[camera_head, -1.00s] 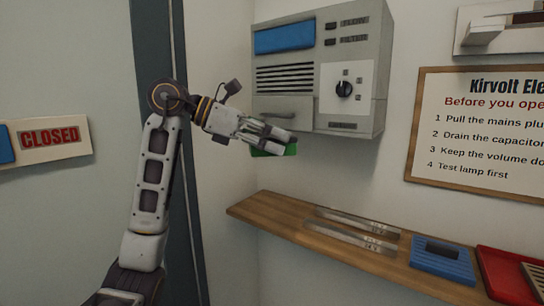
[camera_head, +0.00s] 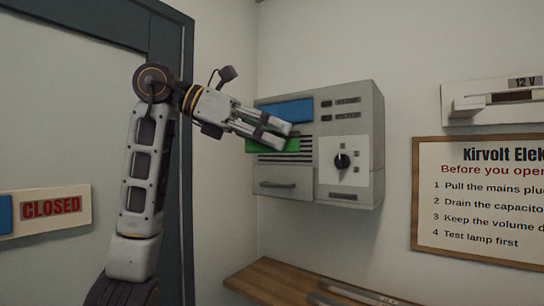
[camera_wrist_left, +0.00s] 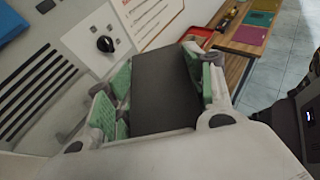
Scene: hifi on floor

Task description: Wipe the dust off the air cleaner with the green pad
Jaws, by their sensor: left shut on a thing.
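The air cleaner (camera_head: 365,130) is a grey box on the wall with a blue panel, dark vent slots, a black knob and a drawer handle. Its vents and knob also show in the left wrist view (camera_wrist_left: 105,44). My left gripper (camera_head: 282,136) is shut on the green pad (camera_head: 262,146), in front of the vents just below the blue panel. I cannot tell whether the pad touches the front. In the wrist view a dark slab, perhaps the pad's back, lies between the green-lined fingers. No dust can be made out clearly. My right gripper is out of view.
A wooden shelf (camera_head: 270,279) runs below the air cleaner. A notice board (camera_head: 480,200) and a 12 V wall fitting (camera_head: 500,100) are to the right. A CLOSED sign (camera_head: 52,208) hangs at the left. The wall between cleaner and shelf is clear.

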